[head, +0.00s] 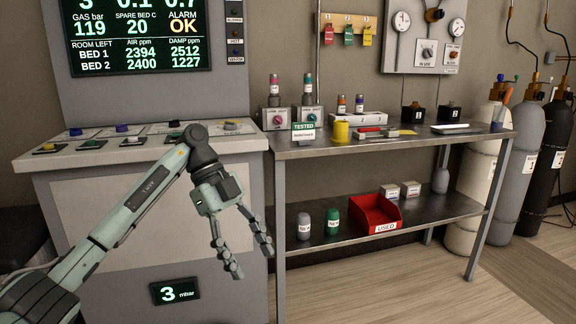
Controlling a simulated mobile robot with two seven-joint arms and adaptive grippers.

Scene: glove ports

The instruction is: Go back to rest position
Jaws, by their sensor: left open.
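My left gripper (251,260) hangs in front of the grey console (150,230), to the left of the metal table. Its two fingers point down and stand apart, with nothing between them. My right arm and right gripper do not show.
The metal table (400,150) carries several tools and small bottles. Its lower shelf (440,208) holds a red bin (375,213) and small containers. Gas cylinders (517,160) stand at the right. The wooden floor (400,285) in front is clear.

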